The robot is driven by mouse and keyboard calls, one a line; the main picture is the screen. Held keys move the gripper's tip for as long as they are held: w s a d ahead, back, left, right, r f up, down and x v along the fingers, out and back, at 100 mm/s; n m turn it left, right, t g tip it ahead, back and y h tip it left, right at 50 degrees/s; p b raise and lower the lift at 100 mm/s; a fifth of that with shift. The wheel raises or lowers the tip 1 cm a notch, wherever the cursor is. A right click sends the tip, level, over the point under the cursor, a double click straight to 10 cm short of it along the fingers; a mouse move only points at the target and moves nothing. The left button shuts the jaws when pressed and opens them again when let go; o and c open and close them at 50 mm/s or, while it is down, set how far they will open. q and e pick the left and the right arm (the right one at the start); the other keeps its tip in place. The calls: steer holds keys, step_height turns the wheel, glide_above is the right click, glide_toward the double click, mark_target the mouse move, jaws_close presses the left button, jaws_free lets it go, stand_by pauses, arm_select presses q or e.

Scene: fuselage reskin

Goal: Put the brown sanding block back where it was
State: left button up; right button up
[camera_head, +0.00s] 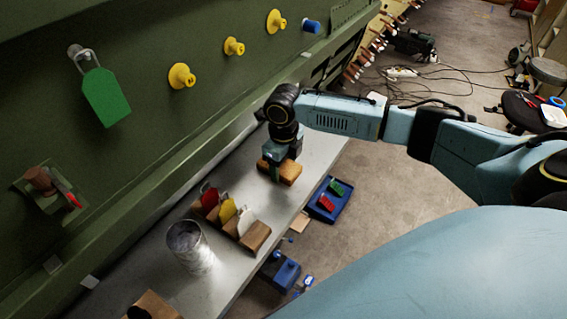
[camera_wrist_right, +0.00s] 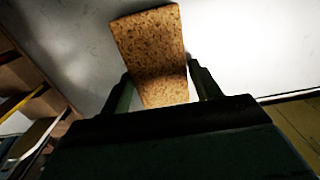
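The brown sanding block (camera_head: 289,173) is a small tan-brown, cork-like block at the far part of the grey bench, near its right edge. My right gripper (camera_head: 275,168) points down over it. The block's near end is in shadow and partly hidden by the gripper. I cannot tell whether the block rests on the bench or is just clear of it. My left gripper is not in view.
On the bench (camera_head: 238,277) are a wooden rack (camera_head: 254,237) with red, yellow and white tools, a metal can (camera_head: 190,247) and another brown block (camera_head: 153,304). A blue tray (camera_head: 329,205) lies beyond the right edge. The green panel (camera_head: 150,140) rises at left.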

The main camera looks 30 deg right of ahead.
mark_target(284, 166)
steer(key=shift+o, duration=1.3)
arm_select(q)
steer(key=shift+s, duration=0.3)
arm_select(e)
steer(key=shift+r, duration=0.1)
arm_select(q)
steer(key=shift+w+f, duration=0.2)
arm_select(e)
step_height(284, 166, up, 12)
steer(key=shift+s, duration=0.1)
